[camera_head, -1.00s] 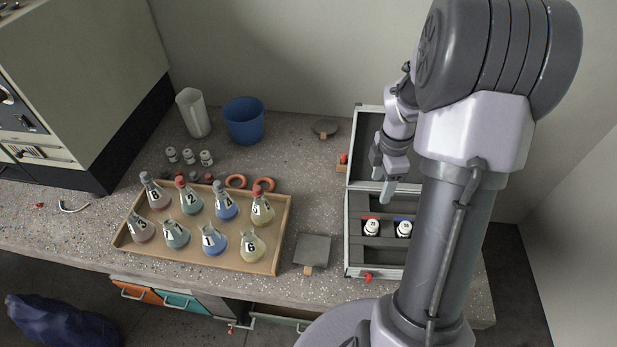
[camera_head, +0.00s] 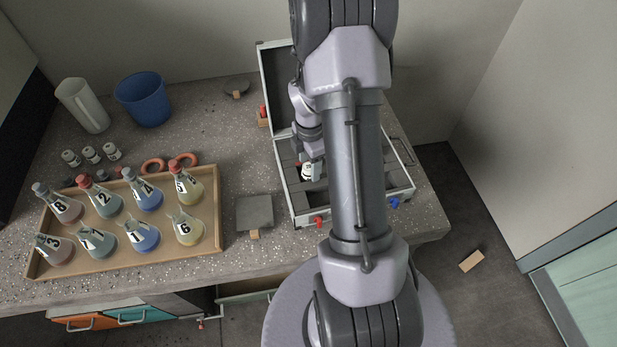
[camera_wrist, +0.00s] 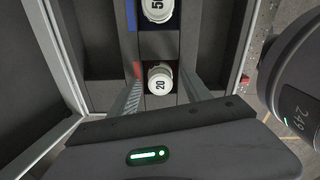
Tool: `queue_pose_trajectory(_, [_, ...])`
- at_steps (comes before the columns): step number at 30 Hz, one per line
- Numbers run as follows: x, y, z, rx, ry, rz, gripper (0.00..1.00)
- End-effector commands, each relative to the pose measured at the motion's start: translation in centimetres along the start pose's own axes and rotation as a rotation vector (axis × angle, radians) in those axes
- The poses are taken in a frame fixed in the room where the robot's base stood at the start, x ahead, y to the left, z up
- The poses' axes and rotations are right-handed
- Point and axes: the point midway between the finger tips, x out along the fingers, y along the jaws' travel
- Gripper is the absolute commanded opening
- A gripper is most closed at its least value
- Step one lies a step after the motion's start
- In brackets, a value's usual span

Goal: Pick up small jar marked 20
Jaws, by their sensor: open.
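The small white jar marked 20 (camera_wrist: 160,80) stands in a compartment of the open case, beside a red marking. In the head view it (camera_head: 307,173) is partly covered by my gripper. My gripper (camera_wrist: 162,72) is open, with one finger to each side of the jar in the wrist view. I cannot tell whether the fingers touch it. In the head view my gripper (camera_head: 311,160) is low over the case. A second white jar (camera_wrist: 157,9), its number partly cut off, stands in the neighbouring compartment by a blue marking.
The case (camera_head: 308,217) has its lid (camera_head: 273,92) raised at the back. My arm hides much of its right part. A wooden tray (camera_head: 128,262) of numbered flasks stands at left, with a grey square plate (camera_head: 255,211) between. A blue bucket (camera_head: 144,99) stands behind.

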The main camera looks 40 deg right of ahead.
Motion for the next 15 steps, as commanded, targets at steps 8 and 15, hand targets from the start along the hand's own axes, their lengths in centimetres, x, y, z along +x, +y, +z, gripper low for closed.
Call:
queue_pose_trajectory(8, [-0.15,0.05,0.01,0.000,-0.001,0.002,0.37])
queue_pose_trajectory(15, [-0.14,0.04,0.01,0.000,-0.001,0.001,0.00])
